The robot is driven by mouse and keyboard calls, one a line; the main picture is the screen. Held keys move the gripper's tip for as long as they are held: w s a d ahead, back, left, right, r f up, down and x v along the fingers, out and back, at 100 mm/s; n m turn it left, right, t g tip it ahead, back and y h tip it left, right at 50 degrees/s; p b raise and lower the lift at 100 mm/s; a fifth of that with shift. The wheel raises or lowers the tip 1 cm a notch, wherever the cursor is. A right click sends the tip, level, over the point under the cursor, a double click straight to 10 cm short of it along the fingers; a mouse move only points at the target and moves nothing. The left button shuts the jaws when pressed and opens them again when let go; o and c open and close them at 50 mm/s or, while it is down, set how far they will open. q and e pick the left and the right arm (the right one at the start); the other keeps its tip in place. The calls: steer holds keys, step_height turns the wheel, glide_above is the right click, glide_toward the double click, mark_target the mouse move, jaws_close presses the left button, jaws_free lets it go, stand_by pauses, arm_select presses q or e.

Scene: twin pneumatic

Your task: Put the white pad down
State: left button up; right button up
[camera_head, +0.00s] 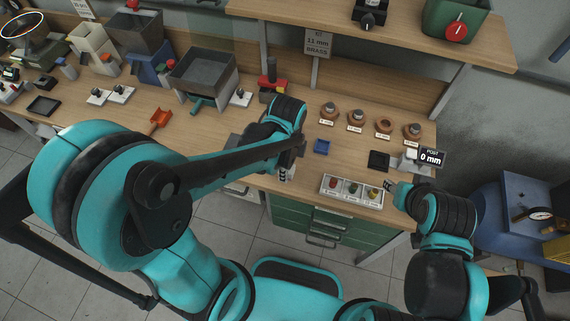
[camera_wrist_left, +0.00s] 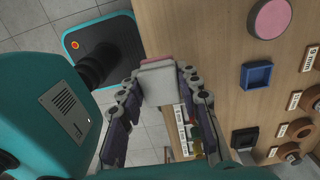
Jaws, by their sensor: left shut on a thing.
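My left gripper (camera_wrist_left: 158,88) is shut on the white pad (camera_wrist_left: 158,82), a pale block with a pinkish edge. In the left wrist view, the pad is between the fingertips, near the table's front edge. In the head view, my left arm largely covers this gripper (camera_head: 287,172), and I cannot make out the pad there. Whether the pad touches the table is unclear. My right gripper (camera_head: 391,186) is at the right end of the tray of coloured knobs; its fingers are too small to read.
A blue square dish (camera_head: 321,147) and a black square (camera_head: 379,160) lie on the wooden bench. The white tray (camera_head: 329,194) with coloured knobs is at the front edge. Several brown round pieces (camera_head: 355,116) stand behind. Bare wood surrounds the blue dish.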

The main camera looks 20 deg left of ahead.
arm_select(q)
steer(key=w+f, duration=0.1)
steer(key=w, duration=0.1)
steer(key=w+a+f+b, duration=0.1)
steer(key=w, duration=0.1)
steer(key=w+a+f, duration=0.1)
steer(key=w+f, duration=0.1)
steer(key=shift+w, duration=0.25)
step_height(320, 180, down, 4)
steer(key=shift+f+b, duration=0.1)
steer(key=shift+b, duration=0.95)
steer(key=o, duration=1.2)
steer(key=shift+f, duration=0.1)
